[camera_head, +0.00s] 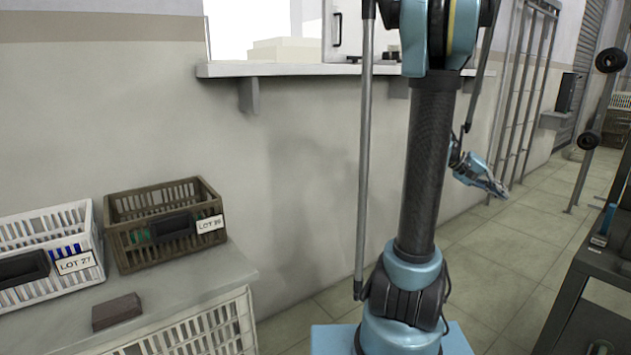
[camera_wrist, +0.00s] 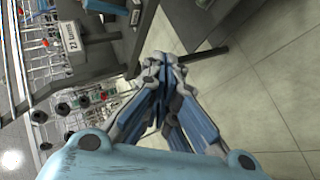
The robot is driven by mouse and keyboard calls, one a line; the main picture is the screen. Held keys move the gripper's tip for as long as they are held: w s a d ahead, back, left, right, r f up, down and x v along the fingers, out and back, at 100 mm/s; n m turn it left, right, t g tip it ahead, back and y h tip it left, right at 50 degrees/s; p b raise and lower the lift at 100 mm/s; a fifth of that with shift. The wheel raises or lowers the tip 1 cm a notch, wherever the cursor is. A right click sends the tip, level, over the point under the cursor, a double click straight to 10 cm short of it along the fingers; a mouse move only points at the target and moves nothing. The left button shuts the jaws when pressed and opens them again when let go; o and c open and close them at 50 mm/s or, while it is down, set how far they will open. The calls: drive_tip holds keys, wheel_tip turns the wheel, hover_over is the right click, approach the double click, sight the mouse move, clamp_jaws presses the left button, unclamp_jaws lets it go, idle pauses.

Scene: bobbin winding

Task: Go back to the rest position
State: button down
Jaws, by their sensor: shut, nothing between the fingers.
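My gripper (camera_head: 494,187) shows in the head view to the right of my arm's column, held in the air above the tiled floor and pointing right and down. In the wrist view my gripper (camera_wrist: 162,62) has its blue fingers drawn together at the tips. It is shut and nothing shows between the fingers. No object touches it in either view.
A white crate (camera_head: 15,228) marked LOT 27 and a brown crate (camera_head: 118,212) stand on a bench (camera_head: 205,285) at left, with a dark block (camera_head: 117,311) in front. A dark machine cabinet (camera_head: 560,300) stands at right. Tiled floor (camera_head: 500,250) between is clear.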

drive_tip(key=s+a+f+n+t+y, duration=0.1)
drive_tip(key=s+a+f+n+y, duration=0.1)
drive_tip(key=a, duration=1)
drive_tip(key=s+a+f+n+t+y, duration=0.2)
drive_tip(key=s+a+f+y, duration=0.3)
drive_tip(key=a, duration=0.8)
drive_tip(key=s+a+f+n+t+y, duration=0.2)
drive_tip(key=s+a+f+y, duration=0.2)
drive_tip(key=a, duration=0.8)
drive_tip(key=s+f, duration=0.2)
drive_tip(key=s, duration=0.1)
drive_tip(key=shift+a+f, duration=0.25)
